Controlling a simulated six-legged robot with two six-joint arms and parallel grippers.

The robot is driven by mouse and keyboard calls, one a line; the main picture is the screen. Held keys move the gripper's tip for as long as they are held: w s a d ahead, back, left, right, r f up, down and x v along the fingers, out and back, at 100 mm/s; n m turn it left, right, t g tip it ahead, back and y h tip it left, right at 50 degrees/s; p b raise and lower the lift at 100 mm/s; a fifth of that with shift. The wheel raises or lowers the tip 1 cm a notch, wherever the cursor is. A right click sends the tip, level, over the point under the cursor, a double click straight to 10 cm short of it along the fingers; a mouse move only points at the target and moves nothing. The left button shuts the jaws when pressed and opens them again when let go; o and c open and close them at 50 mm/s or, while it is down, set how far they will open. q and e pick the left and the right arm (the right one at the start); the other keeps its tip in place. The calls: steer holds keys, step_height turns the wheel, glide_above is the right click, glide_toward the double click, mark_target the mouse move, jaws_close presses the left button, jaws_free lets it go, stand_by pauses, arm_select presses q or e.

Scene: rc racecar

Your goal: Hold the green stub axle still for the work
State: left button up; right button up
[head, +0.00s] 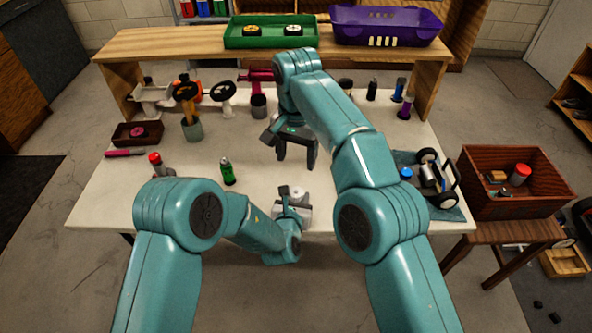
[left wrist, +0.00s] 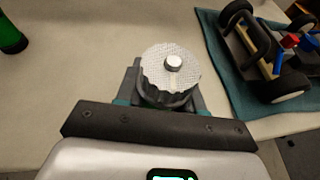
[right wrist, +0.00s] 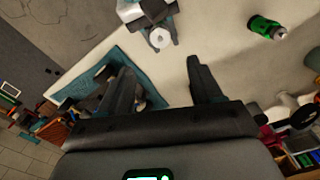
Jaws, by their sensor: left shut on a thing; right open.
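My left gripper (head: 292,203) is shut on a silver disc-shaped part (left wrist: 171,75) with a short round stub at its centre and a dark ribbed side. The part also shows in the right wrist view (right wrist: 160,38), just above the table's near edge.
A racecar chassis (head: 442,184) sits on a blue mat (left wrist: 228,62) at the table's right. A brown crate (head: 505,206) stands beyond that edge. A red-capped bottle (head: 156,163), cup (head: 192,130) and small tray (head: 126,138) are at left. Green (head: 240,36) and purple bins (head: 400,28) top the shelf.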

mark_target(296, 191)
step_height(296, 191, down, 12)
stand_by(0.5)
